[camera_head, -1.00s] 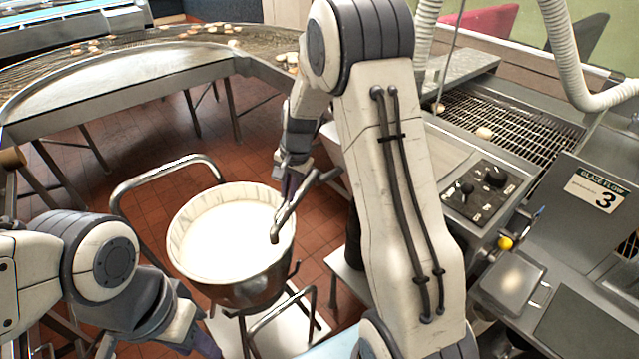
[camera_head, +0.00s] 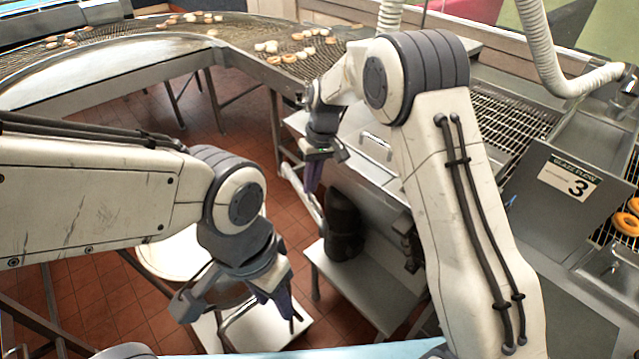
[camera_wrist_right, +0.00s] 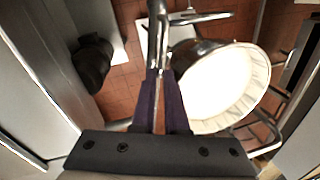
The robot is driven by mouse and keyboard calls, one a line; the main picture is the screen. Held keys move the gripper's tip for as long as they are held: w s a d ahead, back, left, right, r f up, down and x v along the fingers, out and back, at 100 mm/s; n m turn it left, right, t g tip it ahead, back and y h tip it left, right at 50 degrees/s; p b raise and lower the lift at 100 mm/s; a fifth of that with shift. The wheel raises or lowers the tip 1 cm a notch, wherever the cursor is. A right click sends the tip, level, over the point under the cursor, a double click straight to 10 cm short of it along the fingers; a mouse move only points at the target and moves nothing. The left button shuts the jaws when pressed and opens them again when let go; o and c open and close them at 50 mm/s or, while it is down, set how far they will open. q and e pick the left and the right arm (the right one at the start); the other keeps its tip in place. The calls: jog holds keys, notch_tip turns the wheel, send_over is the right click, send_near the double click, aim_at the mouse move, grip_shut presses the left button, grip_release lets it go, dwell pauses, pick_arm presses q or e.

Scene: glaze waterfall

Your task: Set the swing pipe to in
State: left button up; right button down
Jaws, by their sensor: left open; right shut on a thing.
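The metal swing pipe (camera_wrist_right: 155,45) shows in the right wrist view between the dark fingers of my right gripper (camera_wrist_right: 160,85), which is shut on it. In the head view my right gripper (camera_head: 312,178) is by the machine's side, right of the bowl; the pipe is hard to make out there. The bowl of white glaze (camera_wrist_right: 225,85) lies to the right of the pipe in the wrist view. In the head view my left arm hides most of the bowl (camera_head: 160,262). My left gripper (camera_head: 232,308) is open and empty in front of the bowl.
A dark cylindrical motor (camera_head: 343,225) stands on a steel shelf (camera_head: 360,285) below the machine. The glaze flow panel (camera_head: 555,190) is at right. A curved conveyor with donuts (camera_head: 290,50) runs behind. Red tile floor (camera_head: 240,140) is clear between conveyor and bowl.

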jog(key=shift+w+d+n, duration=0.7)
jog(key=shift+d+n, duration=0.1)
jog(key=shift+d, duration=0.2)
jog(key=c, duration=0.9)
grip_release()
jog(key=shift+c, duration=0.2)
notch_tip(320, 180, up, 10)
jog(key=d+b, duration=0.1)
jog(key=b, duration=0.1)
jog(key=shift+w+d+r, duration=0.2)
jog(key=shift+w+d, duration=0.2)
jog(key=shift+w, duration=0.05)
